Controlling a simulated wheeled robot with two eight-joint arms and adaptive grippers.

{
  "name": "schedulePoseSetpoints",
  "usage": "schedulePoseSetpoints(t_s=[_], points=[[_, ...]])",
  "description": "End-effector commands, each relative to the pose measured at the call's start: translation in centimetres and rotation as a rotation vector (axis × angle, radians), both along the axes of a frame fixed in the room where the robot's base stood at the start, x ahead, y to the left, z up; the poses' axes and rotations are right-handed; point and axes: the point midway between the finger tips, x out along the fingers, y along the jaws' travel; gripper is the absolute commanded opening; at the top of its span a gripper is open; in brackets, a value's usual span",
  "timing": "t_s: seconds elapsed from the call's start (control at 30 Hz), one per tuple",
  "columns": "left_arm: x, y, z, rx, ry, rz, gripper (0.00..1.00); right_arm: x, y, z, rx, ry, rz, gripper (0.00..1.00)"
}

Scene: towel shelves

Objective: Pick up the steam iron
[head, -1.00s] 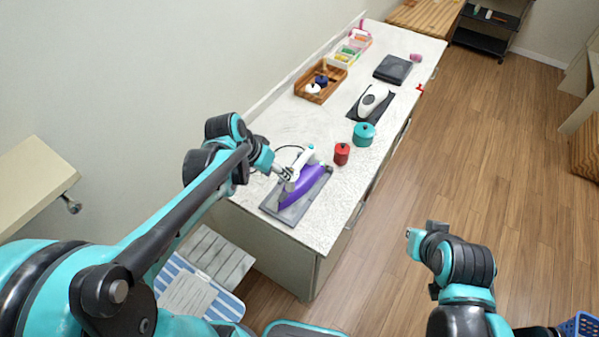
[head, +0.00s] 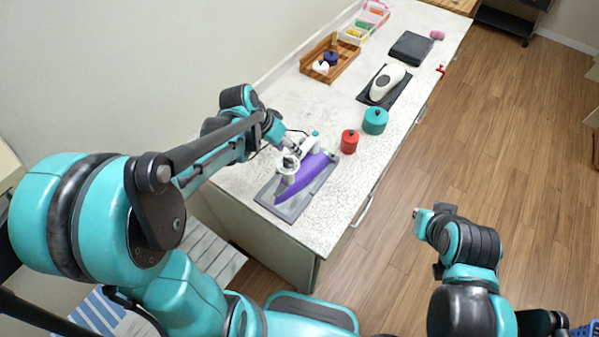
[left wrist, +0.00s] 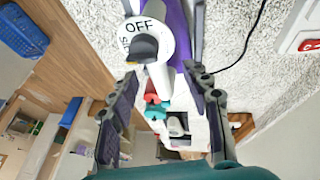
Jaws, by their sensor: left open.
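The steam iron (head: 303,178) has a purple body and a white handle. It rests on a grey mat (head: 262,197) at the near end of the white counter. My left gripper (head: 292,147) is at the back of the iron, by its handle. In the left wrist view the open fingers (left wrist: 162,75) lie on either side of the white handle (left wrist: 158,78), which has a dial marked OFF (left wrist: 145,38). I cannot tell whether a finger touches it. My right gripper (head: 432,213) hangs over the floor, right of the counter; its finger opening is unclear.
A red canister (head: 349,142) and a teal pot (head: 375,121) stand just beyond the iron. A white device (head: 387,82) on a dark mat, a wooden tray (head: 345,62) and a dark folded item (head: 411,47) are farther back. A cord runs beside the iron.

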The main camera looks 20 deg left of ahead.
Motion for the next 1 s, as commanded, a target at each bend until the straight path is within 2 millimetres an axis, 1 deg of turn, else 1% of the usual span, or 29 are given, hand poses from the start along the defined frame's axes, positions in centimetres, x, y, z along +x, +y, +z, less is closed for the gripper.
schedulePoseSetpoints(t_s=[0.03, 0.17, 0.3, 0.4, 0.53, 0.73, 0.77, 0.8, 0.87, 0.9, 0.93, 1.0], points=[[0.2, -0.2, -0.7, 0.0, 0.0, -0.001, 0.48, 0.0, 0.0, -0.2, 0.0, 0.0, 0.0, 0.0], [0.7, -0.8, -2.0, 0.001, -0.001, -0.002, 0.48, 0.0, 0.0, -0.6, 0.0, 0.0, 0.0, 0.0], [1.4, -1.9, -3.9, 0.001, -0.001, -0.002, 0.48, 0.0, 0.0, -1.2, 0.0, 0.0, 0.0, 0.0], [1.8, -2.3, -5.1, 0.001, 0.0, -0.002, 0.48, 0.0, 0.0, -1.5, 0.0, 0.0, 0.0, 0.0], [2.1, -2.5, -5.7, 0.001, 0.0, 0.0, 0.48, 0.0, 0.0, -1.6, 0.0, 0.0, 0.0, 0.0], [2.1, -2.5, -5.7, 0.001, 0.0, 0.0, 0.48, 0.0, 0.0, -1.6, 0.0, 0.0, 0.0, 0.0], [2.1, -2.5, -5.7, 0.001, 0.0, 0.0, 0.4, 0.0, 0.0, -1.6, 0.0, 0.0, 0.0, 0.0], [2.1, -2.5, -5.7, 0.001, 0.0, 0.0, 0.3, 0.0, 0.0, -1.6, 0.0, 0.0, 0.0, 0.0], [2.1, -2.5, -5.7, 0.001, 0.0, 0.0, 0.14, 0.0, 0.0, -1.6, 0.0, 0.0, 0.0, 0.0], [2.1, -2.5, -5.6, 0.001, 0.0, 0.0, 0.03, 0.0, 0.0, -1.6, 0.0, 0.0, 0.0, 0.0], [2.1, -2.5, -5.7, 0.001, 0.0, 0.0, 0.0, 0.0, 0.0, -1.6, 0.0, 0.0, 0.0, 0.0], [2.1, -2.5, -5.7, 0.001, 0.0, 0.0, 0.0, 0.0, 0.0, -1.6, 0.0, 0.0, 0.0, 0.0]])
